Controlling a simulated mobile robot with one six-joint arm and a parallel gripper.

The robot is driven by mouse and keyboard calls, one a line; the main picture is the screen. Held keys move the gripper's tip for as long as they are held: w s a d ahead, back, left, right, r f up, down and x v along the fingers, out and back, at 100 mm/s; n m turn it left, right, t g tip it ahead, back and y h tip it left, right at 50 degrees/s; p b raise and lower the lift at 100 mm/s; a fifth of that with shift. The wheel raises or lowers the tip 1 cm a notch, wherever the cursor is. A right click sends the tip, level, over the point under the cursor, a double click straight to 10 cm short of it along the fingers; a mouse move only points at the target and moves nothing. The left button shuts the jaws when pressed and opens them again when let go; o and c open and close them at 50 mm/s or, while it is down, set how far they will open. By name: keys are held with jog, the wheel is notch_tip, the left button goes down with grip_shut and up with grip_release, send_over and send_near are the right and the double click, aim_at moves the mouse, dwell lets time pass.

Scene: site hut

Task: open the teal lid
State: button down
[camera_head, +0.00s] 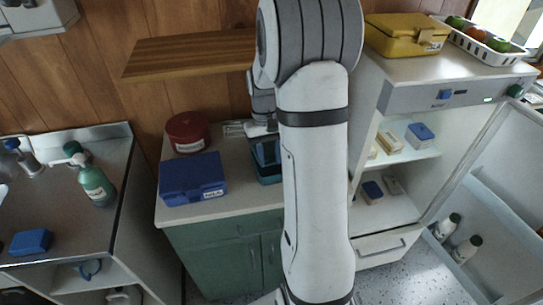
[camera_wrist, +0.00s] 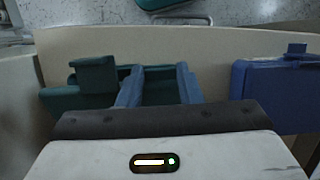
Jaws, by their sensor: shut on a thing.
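The teal box (camera_head: 266,163) stands on the counter, partly hidden behind my arm in the head view. My gripper (camera_head: 262,130) reaches down over it from above. In the wrist view my gripper (camera_wrist: 160,76) has its two fingers on the teal lid (camera_wrist: 160,92), with teal between them, and is shut on it. More teal of the box or lid, with a raised block (camera_wrist: 95,75), shows left of the fingers. Whether the lid is lifted at all is not clear, because my arm and wrist cover much of it.
A blue box (camera_head: 193,180) sits close beside the teal one, with a round red tin (camera_head: 188,132) behind it. A wooden shelf (camera_head: 190,54) hangs above. A fridge (camera_head: 415,98) with its door open stands to the right, and a sink counter (camera_head: 60,200) to the left.

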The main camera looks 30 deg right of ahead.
jog(key=shift+w+d+r+p, duration=0.1)
jog(key=shift+w+r+p, duration=0.35)
jog(key=shift+r, duration=0.5)
jog(key=shift+w+d+r+p, duration=0.15)
jog(key=shift+w+r+p, duration=0.25)
jog(key=shift+w+r, duration=0.5)
jog(key=shift+w+f, duration=0.1)
jog(key=shift+f, duration=0.05)
jog(key=c, duration=1)
grip_release()
jog(key=b+v, duration=0.1)
jog(key=v, duration=0.6)
jog(key=shift+r, duration=0.4)
